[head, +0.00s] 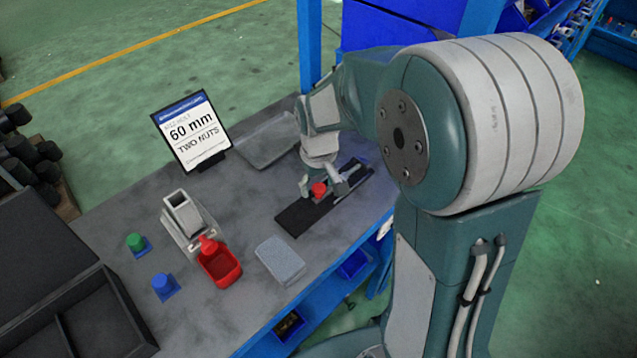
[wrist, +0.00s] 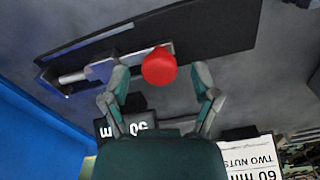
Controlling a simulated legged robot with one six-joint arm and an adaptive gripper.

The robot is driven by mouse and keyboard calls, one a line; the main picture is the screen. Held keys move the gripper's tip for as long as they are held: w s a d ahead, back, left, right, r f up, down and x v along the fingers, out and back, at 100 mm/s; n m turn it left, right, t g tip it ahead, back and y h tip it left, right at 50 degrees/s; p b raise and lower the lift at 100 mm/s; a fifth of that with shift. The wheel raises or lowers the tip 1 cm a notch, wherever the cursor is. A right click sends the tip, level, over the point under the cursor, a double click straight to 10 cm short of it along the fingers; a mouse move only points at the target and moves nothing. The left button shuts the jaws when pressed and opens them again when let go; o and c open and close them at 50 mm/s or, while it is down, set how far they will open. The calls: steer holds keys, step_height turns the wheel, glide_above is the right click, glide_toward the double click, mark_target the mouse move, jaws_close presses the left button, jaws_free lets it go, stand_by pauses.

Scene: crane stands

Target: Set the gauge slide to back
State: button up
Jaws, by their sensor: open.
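The gauge is a long dark plate (head: 293,218) on the right part of the bench; it crosses the top of the wrist view (wrist: 215,33). Its slide has a round red knob (head: 319,189), seen from above in the wrist view (wrist: 159,67). A grey block and rod (wrist: 88,73) lie left of the knob in the wrist view. My gripper (head: 322,187) is open over the gauge. In the wrist view its fingers (wrist: 161,80) stand on either side of the knob, with gaps visible. Whether they reach knob height is unclear.
A sign (head: 192,130) reads 60 mm, TWO NUTS. A blue post (head: 309,45) rises behind.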

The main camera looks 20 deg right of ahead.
jaws_close()
steer(key=shift+s+a, duration=0.55)
steer(key=shift+a, duration=0.35)
steer(key=shift+s+a, duration=0.5)
steer(key=shift+a, duration=0.4)
steer(key=shift+s+a, duration=0.55)
steer(key=shift+a, duration=0.35)
steer(key=shift+d, duration=0.15)
steer(key=shift+c, duration=0.5)
jaws_free()
steer(key=shift+o, duration=0.5)
steer(key=shift+a, duration=0.4)
steer(key=shift+d, duration=0.15)
